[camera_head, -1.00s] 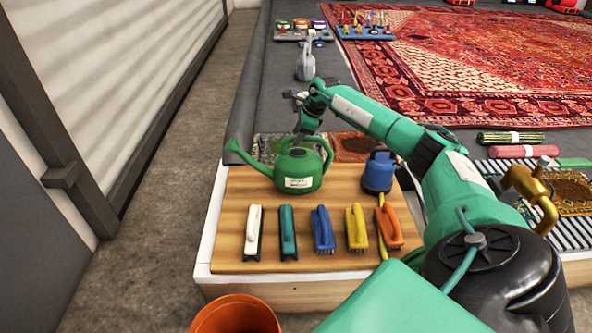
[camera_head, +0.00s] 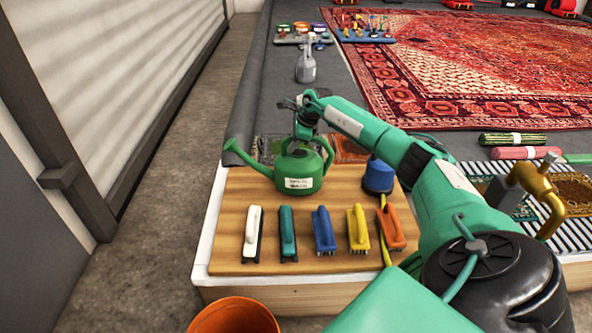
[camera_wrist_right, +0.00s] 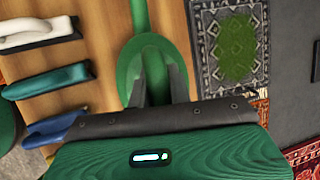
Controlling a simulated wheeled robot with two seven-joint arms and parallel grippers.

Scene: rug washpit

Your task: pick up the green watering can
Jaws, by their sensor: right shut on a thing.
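The green watering can (camera_head: 299,171) stands upright on the wooden board (camera_head: 222,216), its spout to the left and a white label on its front. It also shows in the right wrist view (camera_wrist_right: 139,58), seen from above. My right gripper (camera_head: 303,137) reaches down onto the can's top from behind. In the right wrist view its two dark fingers (camera_wrist_right: 158,88) are shut on the can's handle. I cannot tell any gap between the can and the board. My left gripper is not in view.
Several brushes, among them a white one (camera_head: 253,233) and a blue one (camera_head: 323,230), lie in a row in front of the can. A blue container (camera_head: 379,175) stands to its right. A grey spray bottle (camera_head: 306,66) stands behind. An orange bucket (camera_head: 234,316) is at the front.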

